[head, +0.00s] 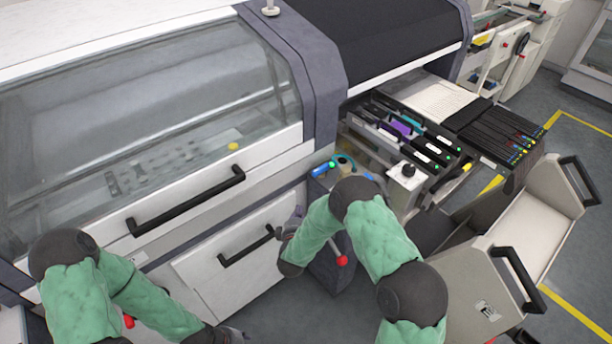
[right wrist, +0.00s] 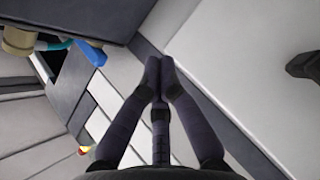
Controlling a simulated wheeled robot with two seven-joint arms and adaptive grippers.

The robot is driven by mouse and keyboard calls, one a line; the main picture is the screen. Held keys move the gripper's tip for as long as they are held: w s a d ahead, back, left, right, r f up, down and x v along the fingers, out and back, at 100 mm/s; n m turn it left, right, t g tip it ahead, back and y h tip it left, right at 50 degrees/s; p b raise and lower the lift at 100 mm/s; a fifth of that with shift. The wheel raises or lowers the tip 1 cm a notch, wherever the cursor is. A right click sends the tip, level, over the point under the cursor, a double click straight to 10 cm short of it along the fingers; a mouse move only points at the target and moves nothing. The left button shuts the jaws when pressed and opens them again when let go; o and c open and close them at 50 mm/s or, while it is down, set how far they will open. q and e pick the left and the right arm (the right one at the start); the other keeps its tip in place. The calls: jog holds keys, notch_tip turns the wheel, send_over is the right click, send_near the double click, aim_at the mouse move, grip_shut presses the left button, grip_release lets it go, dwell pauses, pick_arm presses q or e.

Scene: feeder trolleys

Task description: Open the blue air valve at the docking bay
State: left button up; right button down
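The blue valve handle (head: 320,170) is at the docking bay, on top of the dark post beside the machine's grey column. In the right wrist view the blue handle (right wrist: 91,53) is at upper left, next to a teal hose and a tan fitting (right wrist: 18,41). My right gripper (head: 298,211) is below and left of the handle, near the white front panel. Its fingertips (right wrist: 158,74) meet with nothing between them, apart from the handle. My left gripper (head: 222,335) is low at the bottom edge, partly cut off; its fingers do not show clearly.
A white drawer front with a black handle (head: 246,246) is left of my right gripper. A feeder trolley (head: 470,275) with black handles stands at right. Feeders (head: 425,150) fill the bay behind.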

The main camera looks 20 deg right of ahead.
aim_at(321, 170)
notch_tip(321, 170, up, 6)
jog(key=w+n+t+h, duration=0.1)
jog(key=h, duration=0.2)
jog(key=shift+w+d+r+n+t+h, duration=0.15)
jog(key=shift+d+n+t+h, duration=0.15)
jog(key=shift+d+n+t, duration=0.1)
pick_arm(q)
jog(key=shift+f+b, duration=1.55)
jog(key=shift+f, duration=0.05)
pick_arm(e)
jog(key=shift+x, duration=5.05)
pick_arm(q)
jog(key=shift+r, duration=0.1)
jog(key=shift+s+a+r, duration=0.15)
jog(key=shift+s+a, duration=0.1)
pick_arm(e)
jog(key=shift+s+n+t+y, duration=0.2)
jog(key=shift+n+t+y, duration=0.15)
jog(key=shift+y, duration=0.25)
